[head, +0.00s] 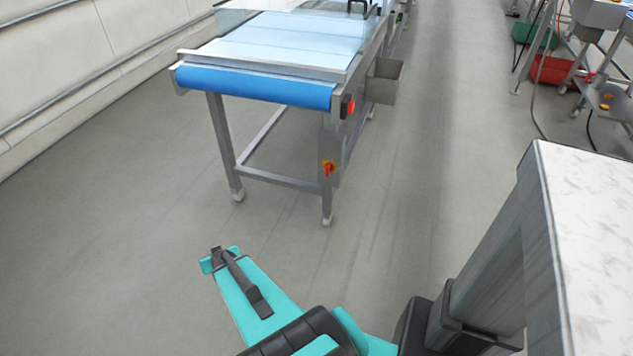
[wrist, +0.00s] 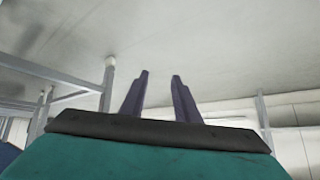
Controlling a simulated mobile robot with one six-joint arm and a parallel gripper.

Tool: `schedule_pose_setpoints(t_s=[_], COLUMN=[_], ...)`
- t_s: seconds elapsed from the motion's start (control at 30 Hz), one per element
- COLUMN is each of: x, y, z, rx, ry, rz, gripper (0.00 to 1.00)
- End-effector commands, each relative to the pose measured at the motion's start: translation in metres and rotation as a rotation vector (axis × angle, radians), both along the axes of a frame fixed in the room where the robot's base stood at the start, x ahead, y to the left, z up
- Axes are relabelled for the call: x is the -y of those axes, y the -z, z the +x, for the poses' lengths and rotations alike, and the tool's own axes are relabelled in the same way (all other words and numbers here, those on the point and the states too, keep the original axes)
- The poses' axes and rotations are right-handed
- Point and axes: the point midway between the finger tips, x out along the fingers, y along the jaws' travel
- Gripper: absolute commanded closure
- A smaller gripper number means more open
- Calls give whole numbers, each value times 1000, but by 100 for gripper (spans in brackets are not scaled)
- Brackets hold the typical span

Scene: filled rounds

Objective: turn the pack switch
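I cannot make out the switch in the wrist view.
The conveyor (head: 255,85) has a blue roller end, metal legs and casters. A red button (head: 348,107) and a metal bin (head: 384,80) are on its right side. A white-topped surface (head: 600,240) is at the right. The floor between is clear.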

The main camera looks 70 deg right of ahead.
Motion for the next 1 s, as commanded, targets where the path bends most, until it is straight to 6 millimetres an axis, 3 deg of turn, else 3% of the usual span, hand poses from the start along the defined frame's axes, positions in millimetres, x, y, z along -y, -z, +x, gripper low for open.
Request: schedule_pose_setpoints(t_s=[0.03, 0.27, 0.4, 0.6, 0.8, 1.0], x=[28, 145, 210, 284, 322, 330], y=[4, -21, -39, -65, -84, -93], z=[-3, -38, -81, -162, -230, -254], rx=[40, 196, 261, 316, 328, 329], ry=[52, 288, 446, 677, 844, 900], rz=[-39, -244, -381, -580, -722, -770], gripper=[71, 71, 71, 71, 71, 71])
